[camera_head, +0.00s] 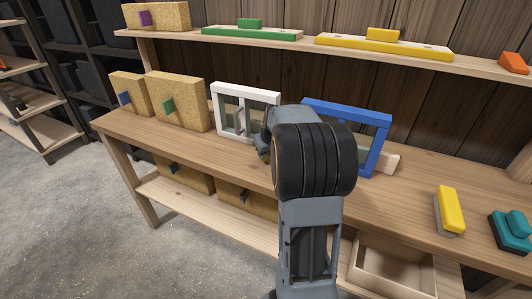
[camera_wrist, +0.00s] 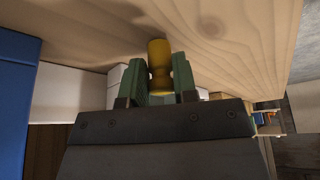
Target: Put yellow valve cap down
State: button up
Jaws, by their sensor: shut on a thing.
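In the head view my arm hides most of the gripper and the cap. My gripper (camera_head: 264,150) is there over the bench (camera_head: 400,205), in front of the gap between the white framed window (camera_head: 219,105) and the blue framed window (camera_head: 375,135).
Cork-like blocks (camera_head: 180,103) with coloured handles stand at the left of the bench. A yellow and grey block (camera_head: 450,210) and a teal block (camera_head: 512,230) lie at the right. A shelf (camera_head: 290,45) runs above. Bare bench lies between the blue window and the yellow block.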

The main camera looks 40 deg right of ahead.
jog(key=o, duration=0.9)
